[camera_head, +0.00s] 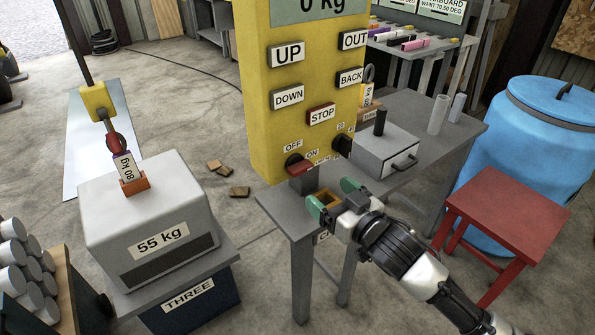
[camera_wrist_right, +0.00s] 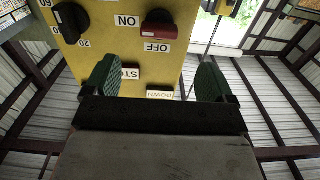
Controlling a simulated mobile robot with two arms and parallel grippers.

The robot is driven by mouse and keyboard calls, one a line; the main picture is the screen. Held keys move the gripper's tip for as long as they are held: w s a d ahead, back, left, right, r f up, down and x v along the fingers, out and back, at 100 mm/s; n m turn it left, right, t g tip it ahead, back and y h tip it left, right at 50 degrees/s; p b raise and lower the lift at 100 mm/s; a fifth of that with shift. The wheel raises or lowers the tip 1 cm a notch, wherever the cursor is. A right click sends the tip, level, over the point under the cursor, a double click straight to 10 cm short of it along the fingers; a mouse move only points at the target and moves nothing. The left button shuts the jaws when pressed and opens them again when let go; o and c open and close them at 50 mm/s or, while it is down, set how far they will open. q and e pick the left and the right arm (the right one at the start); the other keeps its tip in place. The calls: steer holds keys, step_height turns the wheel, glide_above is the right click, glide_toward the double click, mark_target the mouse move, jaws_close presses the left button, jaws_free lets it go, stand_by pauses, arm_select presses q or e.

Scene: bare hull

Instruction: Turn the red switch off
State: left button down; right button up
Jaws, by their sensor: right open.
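The red switch (camera_head: 300,168) is a rotary knob low on the front of the yellow control post (camera_head: 262,120). OFF is printed above it and ON to its upper right. In the right wrist view, which looks upside down, the red switch (camera_wrist_right: 158,28) has its bar lying sideways, with ON at its left and OFF below it. My right gripper (camera_head: 332,197) is open and empty, its green fingertips just in front of and below the switch, apart from it. The right wrist view shows both fingers (camera_wrist_right: 158,80) spread below the panel. My left gripper is not in view.
A black knob (camera_head: 342,145) sits right of the red switch. UP, DOWN, STOP, OUT and BACK buttons are above. A grey table (camera_head: 283,208) with a drawer box (camera_head: 372,158) is below. A red stool (camera_head: 510,205) and blue barrel (camera_head: 530,150) stand right. A 55 kg block (camera_head: 150,205) stands left.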

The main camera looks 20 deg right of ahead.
mark_target(304, 171)
steer(key=p+x, duration=0.1)
steer(key=x, duration=0.7)
steer(key=shift+w+a, duration=0.15)
steer(key=shift+w, duration=0.25)
steer(key=shift+w+a+f, duration=0.15)
steer(key=shift+w, duration=0.3)
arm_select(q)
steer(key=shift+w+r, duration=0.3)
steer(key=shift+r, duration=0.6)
arm_select(e)
steer(key=c, duration=0.9)
